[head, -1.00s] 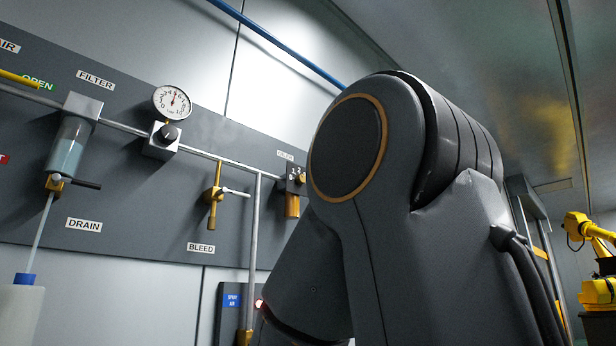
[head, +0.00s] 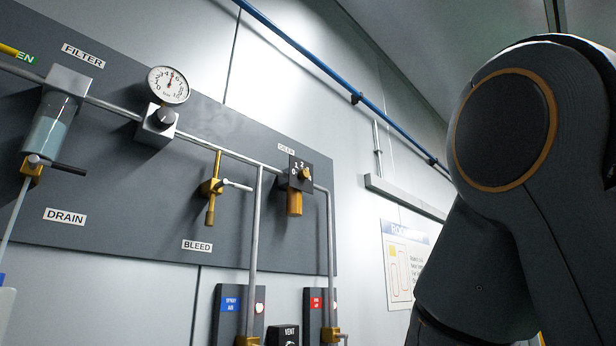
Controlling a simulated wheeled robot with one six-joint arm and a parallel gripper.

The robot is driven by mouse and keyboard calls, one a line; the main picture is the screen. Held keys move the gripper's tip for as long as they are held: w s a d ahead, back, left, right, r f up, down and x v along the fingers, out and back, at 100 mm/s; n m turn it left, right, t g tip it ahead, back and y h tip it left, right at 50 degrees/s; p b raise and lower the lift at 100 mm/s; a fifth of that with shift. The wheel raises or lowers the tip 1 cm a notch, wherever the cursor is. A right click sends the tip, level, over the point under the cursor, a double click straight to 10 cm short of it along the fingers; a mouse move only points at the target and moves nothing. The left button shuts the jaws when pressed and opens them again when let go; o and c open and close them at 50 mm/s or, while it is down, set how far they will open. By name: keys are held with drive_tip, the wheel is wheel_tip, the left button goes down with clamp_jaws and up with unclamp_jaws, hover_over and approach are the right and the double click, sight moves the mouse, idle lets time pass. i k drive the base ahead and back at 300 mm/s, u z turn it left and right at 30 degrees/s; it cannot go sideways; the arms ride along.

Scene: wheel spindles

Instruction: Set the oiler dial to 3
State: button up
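The oiler (head: 294,204) hangs on the pipe at the right part of the dark wall panel, under a label reading OILER. Its black dial plate (head: 299,172) bears white numbers, of which 0, 1 and 2 can be made out. A small brass knob (head: 305,174) sits on the plate. It covers or crowds the numbers on the right, so I cannot tell its exact setting. My gripper is not in view. Only a large dark link of my arm shows at the right, apart from the oiler in the picture.
A pressure gauge (head: 168,85) with a black regulator knob (head: 163,117), a filter bowl (head: 50,125) and a brass bleed valve (head: 213,187) share the panel (head: 120,220). Spray air (head: 231,312) and vent (head: 284,336) boxes stand below. A poster (head: 404,262) hangs on the wall.

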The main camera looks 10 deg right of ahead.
sight(303, 175)
drive_tip(key=z, duration=0.85)
drive_tip(key=i, duration=0.5)
drive_tip(key=u, duration=1.8)
